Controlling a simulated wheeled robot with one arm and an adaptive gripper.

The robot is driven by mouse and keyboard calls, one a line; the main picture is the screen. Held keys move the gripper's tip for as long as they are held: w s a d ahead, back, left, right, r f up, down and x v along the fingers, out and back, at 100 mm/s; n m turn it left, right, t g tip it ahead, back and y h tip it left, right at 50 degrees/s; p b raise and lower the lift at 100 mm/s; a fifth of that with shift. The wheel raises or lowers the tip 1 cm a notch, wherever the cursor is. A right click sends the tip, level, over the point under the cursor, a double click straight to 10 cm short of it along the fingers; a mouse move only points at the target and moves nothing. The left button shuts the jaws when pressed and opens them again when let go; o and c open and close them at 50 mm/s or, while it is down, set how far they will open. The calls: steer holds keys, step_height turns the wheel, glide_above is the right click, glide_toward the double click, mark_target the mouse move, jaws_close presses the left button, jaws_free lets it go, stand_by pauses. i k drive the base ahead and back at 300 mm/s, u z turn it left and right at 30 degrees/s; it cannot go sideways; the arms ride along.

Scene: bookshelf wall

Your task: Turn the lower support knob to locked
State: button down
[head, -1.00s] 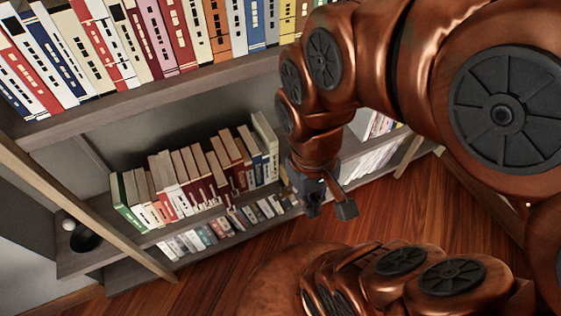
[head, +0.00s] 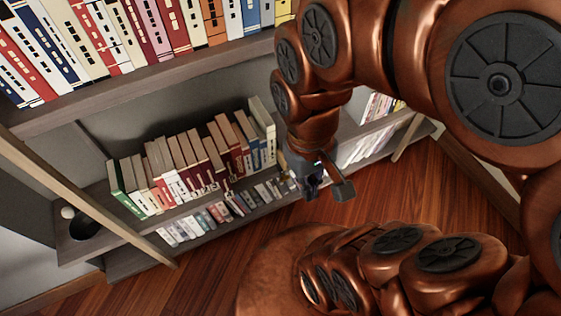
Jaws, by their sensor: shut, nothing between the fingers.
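My gripper (head: 312,190) is dark and points down at the end of my copper arm, in front of the right end of the lower book rows. It is shut and holds nothing. I cannot make out a support knob for certain. A small yellowish detail shows at the shelf just left of my gripper, too small to identify. My arm hides part of the shelf behind it.
A lower shelf (head: 104,252) bears several upright books (head: 183,174), with another row below. A dark round object (head: 84,228) and a small white ball (head: 68,212) sit at its left end. A slanted wooden post (head: 75,188) stands in front. Floor (head: 390,205) shows at right.

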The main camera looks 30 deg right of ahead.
mark_target(284, 178)
steer(key=z, duration=1.2)
steer(key=k, duration=0.4)
steer(key=u, duration=1.35)
